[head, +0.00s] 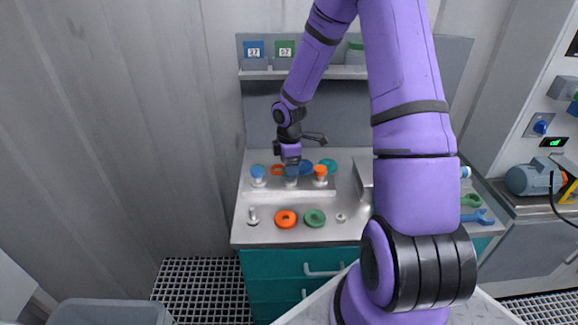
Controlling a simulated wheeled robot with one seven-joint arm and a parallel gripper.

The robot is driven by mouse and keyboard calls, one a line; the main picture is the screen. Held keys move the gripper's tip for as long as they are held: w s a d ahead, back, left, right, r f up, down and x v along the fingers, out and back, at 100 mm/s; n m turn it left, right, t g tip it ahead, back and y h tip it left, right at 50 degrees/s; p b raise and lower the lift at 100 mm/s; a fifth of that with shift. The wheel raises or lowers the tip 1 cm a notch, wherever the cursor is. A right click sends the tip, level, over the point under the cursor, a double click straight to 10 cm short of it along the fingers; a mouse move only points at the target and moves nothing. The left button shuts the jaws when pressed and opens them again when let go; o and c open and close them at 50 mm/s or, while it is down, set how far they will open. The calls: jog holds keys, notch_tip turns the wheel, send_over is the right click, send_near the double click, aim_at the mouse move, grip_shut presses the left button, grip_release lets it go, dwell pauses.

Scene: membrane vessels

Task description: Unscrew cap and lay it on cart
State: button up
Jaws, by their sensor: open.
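My gripper (291,162) points down, open, directly over the middle one of three small capped fittings on a raised strip of the cart (268,237). The middle fitting's blue cap (291,172) is partly hidden by the gripper; whether the fingers touch it I cannot tell. The left fitting has a blue cap (258,171) and the right fitting an orange cap (320,171). All three stand upright. Which cap the task means does not show.
An orange ring (286,219), a green ring (314,218), a small metal post (252,216) and a small pale part (341,217) lie along the cart's front. More coloured rings lie behind the fittings. A blue wrench (478,217) lies at right. My arm hides the cart's right middle.

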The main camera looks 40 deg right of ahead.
notch_tip(320, 180, up, 3)
jog(key=shift+r, duration=0.15)
jog(key=shift+o, duration=0.3)
jog(key=shift+r, duration=0.25)
jog(key=o, duration=0.4)
jog(key=shift+c, duration=0.2)
jog(key=shift+o, duration=0.5)
jog(key=shift+n, duration=0.4)
jog(key=n, duration=0.3)
jog(key=shift+s+f, duration=0.15)
jog(key=shift+f, duration=0.05)
jog(key=n, duration=0.6)
jog(key=shift+a+f, duration=0.1)
jog(key=shift+f, duration=0.05)
jog(key=n, duration=1)
jog(key=shift+r, duration=0.2)
jog(key=m, duration=1.4)
jog(key=shift+m, duration=0.4)
jog(key=m, duration=0.4)
jog(key=shift+f+m, duration=0.2)
jog(key=shift+m, duration=0.3)
jog(key=shift+f, duration=1.9)
